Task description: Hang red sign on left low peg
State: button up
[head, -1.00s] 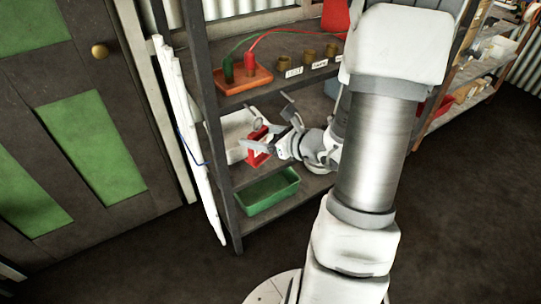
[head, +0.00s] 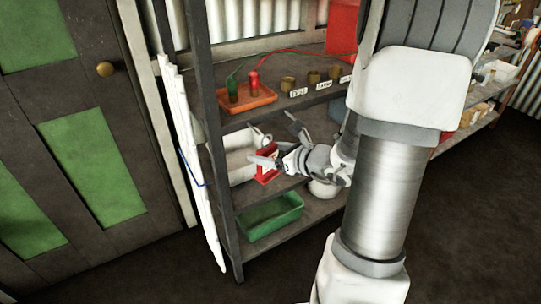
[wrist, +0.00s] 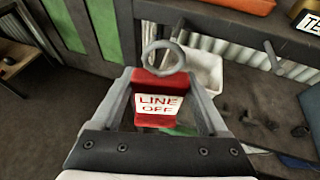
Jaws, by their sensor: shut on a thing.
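The red sign (wrist: 158,85) with a white "LINE OFF" label and a grey ring at its top is between the fingers of my gripper (wrist: 158,78) in the wrist view. My gripper is shut on it. In the head view the sign (head: 266,166) shows as a small red patch at my gripper (head: 274,140), in front of the shelf unit's middle level. A dark rod (wrist: 271,52) with a blunt end, possibly a peg, stands right of the ring in the wrist view, apart from it. I cannot make out the left low peg for certain.
A white bin (wrist: 208,72) is behind the sign. An orange tray (head: 246,99) with green and red handles is on the shelf above. A green tray (head: 270,217) is below. The shelf's front post (head: 212,130) stands left of my gripper. A door (head: 85,155) is farther left.

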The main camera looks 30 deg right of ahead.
jog(key=w+f+b, duration=0.1)
jog(key=w, duration=0.5)
jog(key=shift+w+f, duration=0.2)
jog(key=shift+w, duration=0.2)
dwell(0.3)
jog(key=shift+a, duration=0.1)
dwell(0.5)
jog(key=o, duration=1.3)
jog(key=p+v, duration=0.4)
jog(key=v, duration=1.3)
jog(key=shift+s+r, duration=0.15)
jog(key=shift+s, duration=0.05)
